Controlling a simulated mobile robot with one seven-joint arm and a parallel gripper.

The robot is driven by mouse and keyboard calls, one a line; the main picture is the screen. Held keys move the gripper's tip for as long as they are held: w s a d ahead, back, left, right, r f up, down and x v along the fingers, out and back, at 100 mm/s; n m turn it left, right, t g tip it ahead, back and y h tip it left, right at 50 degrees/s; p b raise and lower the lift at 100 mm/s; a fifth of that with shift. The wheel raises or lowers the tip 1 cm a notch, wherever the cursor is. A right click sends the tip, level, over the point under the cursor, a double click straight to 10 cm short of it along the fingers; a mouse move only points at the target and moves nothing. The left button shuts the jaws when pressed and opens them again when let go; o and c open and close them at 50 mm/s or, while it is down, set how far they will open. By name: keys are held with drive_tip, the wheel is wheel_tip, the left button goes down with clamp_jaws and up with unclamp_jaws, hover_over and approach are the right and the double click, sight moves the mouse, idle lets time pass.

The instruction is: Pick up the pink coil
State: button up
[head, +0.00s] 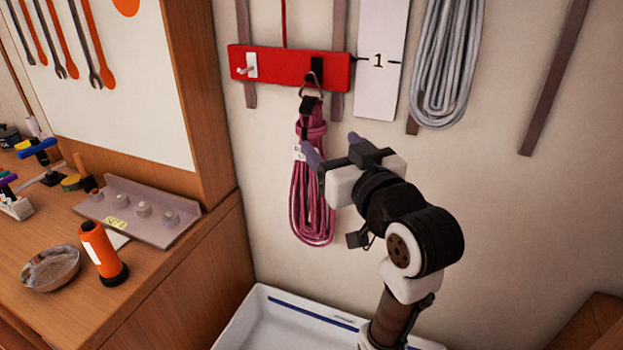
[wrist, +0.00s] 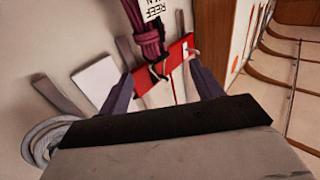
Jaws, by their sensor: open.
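The pink coil (head: 308,200) hangs by a ring from the black hook (head: 317,68) on a red board (head: 290,70) on the wall. A small white label shows on its upper part. My gripper (head: 333,147) is open, with its purple fingers pointing at the upper part of the coil, just right of it in the head view. In the wrist view the coil (wrist: 148,40) comes down from the top edge, beyond and between the open fingers (wrist: 163,85). I cannot tell whether a finger touches it. My gripper hides a little of its right side.
A white tray (head: 262,325) stands below. A wooden workbench (head: 190,250) at left holds an orange flashlight (head: 103,250) and a glass bowl (head: 50,268).

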sight(318, 127)
drive_tip(key=shift+h, duration=0.3)
drive_tip(key=x, duration=0.2)
drive_tip(key=p+x, duration=0.1)
drive_tip(key=x, duration=0.1)
drive_tip(key=d+f+p+x, duration=0.1)
drive_tip(key=x, duration=0.2)
drive_tip(key=shift+w+d, duration=0.1)
drive_tip(key=shift+w, duration=0.15)
drive_tip(key=shift+f+p+x, duration=0.2)
drive_tip(key=shift+p+x, duration=0.35)
drive_tip(key=shift+x, duration=0.9)
drive_tip(key=shift+f+p+x, duration=0.2)
drive_tip(key=shift+p+x, duration=0.35)
drive_tip(key=shift+x, duration=0.9)
clamp_jaws()
